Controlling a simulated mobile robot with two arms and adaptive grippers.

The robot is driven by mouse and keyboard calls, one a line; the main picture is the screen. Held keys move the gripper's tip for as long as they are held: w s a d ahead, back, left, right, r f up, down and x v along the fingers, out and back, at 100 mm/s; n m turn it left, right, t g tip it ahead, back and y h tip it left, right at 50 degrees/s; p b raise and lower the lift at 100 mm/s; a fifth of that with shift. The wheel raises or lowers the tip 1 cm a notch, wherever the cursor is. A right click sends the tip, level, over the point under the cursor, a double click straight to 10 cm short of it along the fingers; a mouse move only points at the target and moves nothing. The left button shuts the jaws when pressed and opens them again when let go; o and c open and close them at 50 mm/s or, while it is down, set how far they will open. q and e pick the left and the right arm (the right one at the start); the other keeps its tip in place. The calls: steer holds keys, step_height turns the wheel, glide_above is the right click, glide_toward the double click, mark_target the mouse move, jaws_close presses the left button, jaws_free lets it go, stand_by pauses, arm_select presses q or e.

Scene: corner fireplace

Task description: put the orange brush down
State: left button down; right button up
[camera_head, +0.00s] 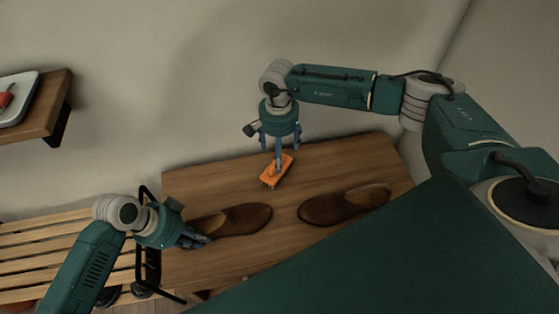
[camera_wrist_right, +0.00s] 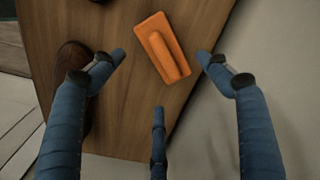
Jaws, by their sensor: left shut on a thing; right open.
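The orange brush (camera_head: 280,178) lies on the wooden bench top (camera_head: 340,160), near its back edge. My right gripper (camera_head: 279,150) is over the brush from above, with its fingers spread and apart. In the right wrist view the brush (camera_wrist_right: 162,47) lies on the wood beyond the open fingertips, its handle side up. My left gripper (camera_head: 192,238) is shut on the left end of a brown shoe (camera_head: 242,219) at the left of the bench top. The fingertips of that gripper are partly hidden.
A second brown shoe (camera_head: 345,205) stands on the right part of the bench top. A slatted wooden bench (camera_head: 40,240) is at the left. A wall shelf (camera_head: 50,105) bears a white tray (camera_head: 20,98) with a red thing. The wall rises close behind the brush.

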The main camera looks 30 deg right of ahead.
steer(key=shift+r, duration=1.45)
arm_select(q)
steer(key=c, duration=1.6)
jaws_free()
steer(key=o, duration=0.6)
steer(key=shift+c, duration=0.2)
steer(key=shift+r, duration=0.1)
steer(key=v, duration=1.1)
steer(key=shift+a+r, duration=0.15)
steer(key=shift+r, duration=0.25)
